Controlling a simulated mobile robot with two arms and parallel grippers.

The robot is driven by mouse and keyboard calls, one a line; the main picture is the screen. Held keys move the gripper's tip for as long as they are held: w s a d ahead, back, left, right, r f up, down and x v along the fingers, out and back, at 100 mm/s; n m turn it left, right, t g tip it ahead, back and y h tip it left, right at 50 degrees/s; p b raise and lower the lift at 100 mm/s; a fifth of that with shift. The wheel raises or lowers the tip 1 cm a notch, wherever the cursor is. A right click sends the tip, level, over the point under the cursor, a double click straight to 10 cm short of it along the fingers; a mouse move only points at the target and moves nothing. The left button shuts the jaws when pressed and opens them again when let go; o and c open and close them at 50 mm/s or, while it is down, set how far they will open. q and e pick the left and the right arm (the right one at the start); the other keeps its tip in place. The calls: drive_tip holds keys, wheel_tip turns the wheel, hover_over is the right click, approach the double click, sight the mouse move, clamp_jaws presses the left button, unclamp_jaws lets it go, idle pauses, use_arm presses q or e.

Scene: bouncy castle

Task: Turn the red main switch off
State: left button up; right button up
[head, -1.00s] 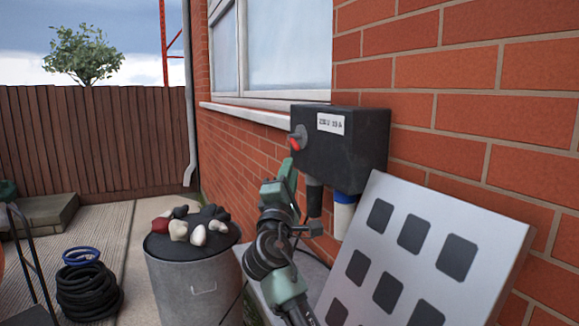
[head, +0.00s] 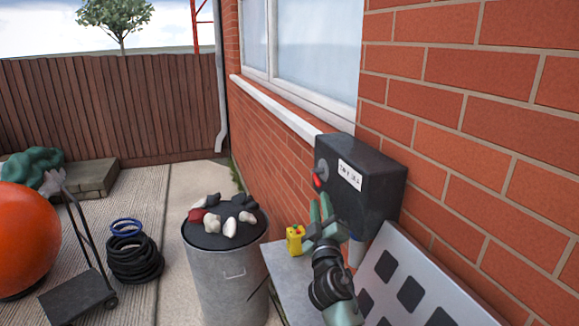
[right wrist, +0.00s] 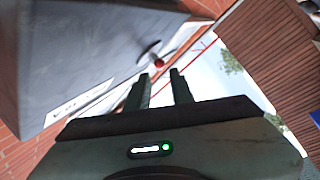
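The red main switch (head: 319,181) is a red-tipped rotary knob on the left face of a dark grey box (head: 375,183) mounted on the brick wall. In the right wrist view the knob (right wrist: 157,61) shows just beyond my fingertips, on the box's side (right wrist: 85,55). My right gripper (head: 321,206) is just below the knob in the head view, fingers pointing up. A gap shows between its two fingers (right wrist: 160,78), with nothing held. I cannot tell whether a finger touches the knob. My left gripper is not in view.
A yellow control box (head: 295,239) stands on a grey surface (head: 285,268) beside my right arm. A metal bin (head: 227,282) topped with stones is to the left. A white panel with dark squares (head: 425,270) leans at the wall. A hand truck (head: 80,295) and orange ball (head: 25,240) stand farther left.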

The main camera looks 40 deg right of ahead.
sight(318, 186)
drive_tip(key=p+x, duration=0.2)
drive_tip(key=x, duration=0.4)
drive_tip(key=shift+w+d+r, duration=0.1)
drive_tip(key=shift+w+r, duration=0.1)
drive_tip(key=shift+w+d+r, duration=0.1)
drive_tip(key=shift+w+d, duration=0.3)
drive_tip(key=shift+w, duration=0.1)
clamp_jaws()
